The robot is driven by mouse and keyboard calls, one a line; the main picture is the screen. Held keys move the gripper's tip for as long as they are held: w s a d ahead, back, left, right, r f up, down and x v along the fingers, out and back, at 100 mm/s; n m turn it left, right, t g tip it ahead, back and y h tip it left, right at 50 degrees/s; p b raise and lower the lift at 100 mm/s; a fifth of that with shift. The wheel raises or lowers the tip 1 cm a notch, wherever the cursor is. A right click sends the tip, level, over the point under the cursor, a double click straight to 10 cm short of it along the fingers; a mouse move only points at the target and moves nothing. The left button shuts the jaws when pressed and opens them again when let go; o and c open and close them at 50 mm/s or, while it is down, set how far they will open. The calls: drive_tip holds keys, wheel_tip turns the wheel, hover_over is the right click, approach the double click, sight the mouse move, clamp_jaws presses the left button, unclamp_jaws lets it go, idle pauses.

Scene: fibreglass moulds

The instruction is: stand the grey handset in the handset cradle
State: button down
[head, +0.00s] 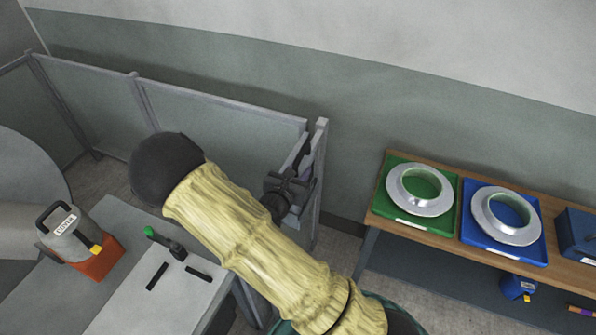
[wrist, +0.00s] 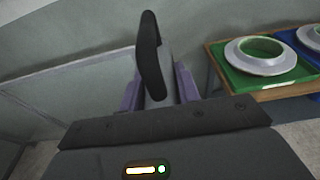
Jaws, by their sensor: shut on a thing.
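My gripper (head: 300,178) is raised in front of the grey partition panels in the head view, and it also shows in the wrist view (wrist: 158,95). It is shut on the grey handset (wrist: 157,92), whose black curved upper part (wrist: 149,50) stands up between the two purplish fingers. In the head view only a dark part of the handset (head: 303,155) shows beyond the gripper. The handset is clear of any surface. I cannot make out the handset cradle in either view.
A wooden shelf unit (head: 378,222) on the right bears green and blue trays with metal rings. Partition panels (head: 220,125) stand behind.

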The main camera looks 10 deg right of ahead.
drive_tip(key=c, duration=0.9)
unclamp_jaws()
drive_tip(key=shift+s+a+b, duration=0.3)
drive_tip(key=shift+s+a, duration=0.05)
drive_tip(key=shift+a, duration=0.05)
drive_tip(key=b+v, duration=0.3)
drive_tip(key=v, duration=1.3)
drive_tip(key=shift+s+r+b, duration=0.15)
drive_tip(key=shift+s+b, duration=0.1)
drive_tip(key=shift+b, duration=0.15)
